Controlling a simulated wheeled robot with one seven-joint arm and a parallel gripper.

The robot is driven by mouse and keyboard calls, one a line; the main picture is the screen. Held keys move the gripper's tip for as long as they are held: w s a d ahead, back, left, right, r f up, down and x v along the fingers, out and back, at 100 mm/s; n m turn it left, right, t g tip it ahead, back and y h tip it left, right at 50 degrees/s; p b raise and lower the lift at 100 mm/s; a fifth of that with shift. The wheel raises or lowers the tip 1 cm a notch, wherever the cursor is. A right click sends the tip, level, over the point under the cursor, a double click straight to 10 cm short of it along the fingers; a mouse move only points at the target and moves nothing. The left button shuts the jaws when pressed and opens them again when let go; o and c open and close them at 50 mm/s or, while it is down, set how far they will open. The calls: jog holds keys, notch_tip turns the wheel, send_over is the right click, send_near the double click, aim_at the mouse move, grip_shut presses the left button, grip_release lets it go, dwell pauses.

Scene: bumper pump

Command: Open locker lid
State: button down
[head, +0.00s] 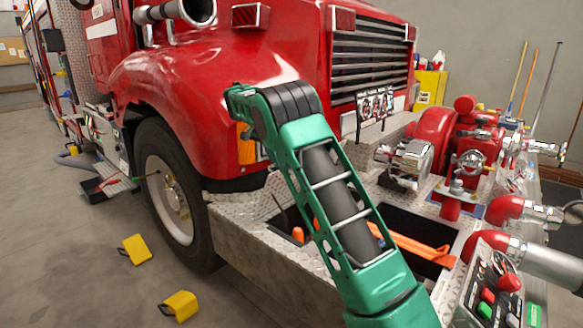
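A diamond-plate front bumper (262,262) runs across the front of the red fire truck (215,75). A dark recessed locker opening (425,232) shows in its top, with a long orange item (412,247) inside. To the left, behind my green arm, is another dark gap with a small orange object (297,235). No lid covers the visible part of the opening. I cannot clearly make out the locker lid; my arm crosses in front of this area.
Red pump fittings with silver caps (470,160) crowd the bumper's right side. A control panel (490,295) is at lower right. A gauge panel (375,104) stands by the grille. Two yellow blocks (136,250) (181,306) lie on the floor at left, which is otherwise mostly clear.

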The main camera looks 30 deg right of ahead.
jog(key=shift+w+a+f, duration=0.25)
jog(key=shift+w+a, duration=0.45)
jog(key=shift+w, duration=0.05)
jog(key=shift+d, duration=0.3)
jog(key=c, duration=1.8)
grip_release()
jog(key=shift+d, duration=0.1)
jog(key=shift+d+r, duration=0.1)
jog(key=shift+r, duration=0.2)
jog(key=v, duration=1)
jog(key=shift+w+a+r, duration=0.2)
jog(key=shift+a+r, duration=0.05)
